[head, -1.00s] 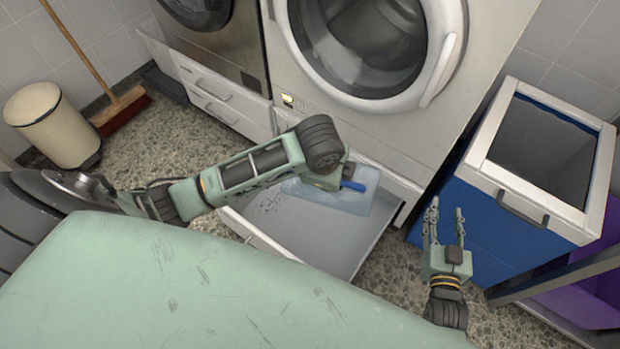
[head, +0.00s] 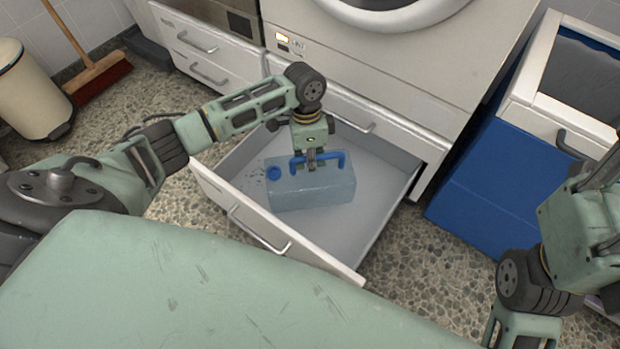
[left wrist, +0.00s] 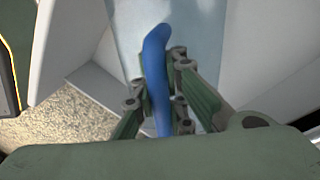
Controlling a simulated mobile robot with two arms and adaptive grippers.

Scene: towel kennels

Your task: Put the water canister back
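The water canister (head: 312,190) is a translucent pale-blue box with a blue handle and a blue cap. It is inside the open drawer (head: 385,205) under the white machine; I cannot tell if its base touches the drawer floor. My left gripper (head: 315,163) comes down from above onto the handle. In the left wrist view its fingers (left wrist: 160,92) lie close on both sides of the blue handle (left wrist: 156,60), shut on it. My right gripper (head: 600,172) is at the right edge of the head view, partly cut off, away from the canister.
The drawer front (head: 260,225) faces the green surface (head: 170,285) in front of me. A blue bin with a white rim (head: 475,185) stands right of the drawer. A cream pedal bin (head: 30,95) and a broom (head: 100,80) are at the left. Speckled floor lies between.

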